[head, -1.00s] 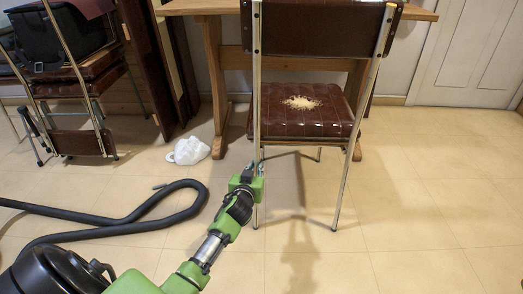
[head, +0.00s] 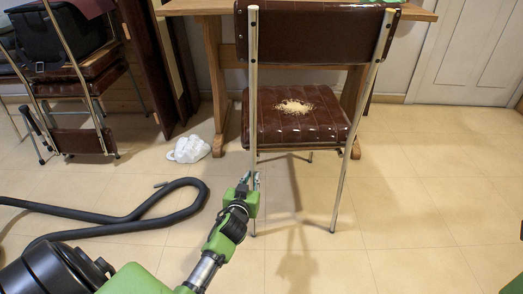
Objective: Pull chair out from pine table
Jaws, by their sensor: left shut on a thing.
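The chair (head: 296,128) has a dark brown padded seat and back and pale metal legs. It stands upright with its back towards me, in front of the pine table (head: 216,70). A pale crumbly patch lies on the seat. My left gripper (head: 252,180) is shut on the chair's left rear leg, below seat level. The fingertips are small and partly hidden by the green gripper body. Of my right arm, only a green bit shows at the lower right edge; its gripper is not in view.
A black vacuum hose (head: 130,216) lies on the floor at left, running to a black vacuum cleaner (head: 52,272). A white plastic bag (head: 188,149) lies near the table leg.

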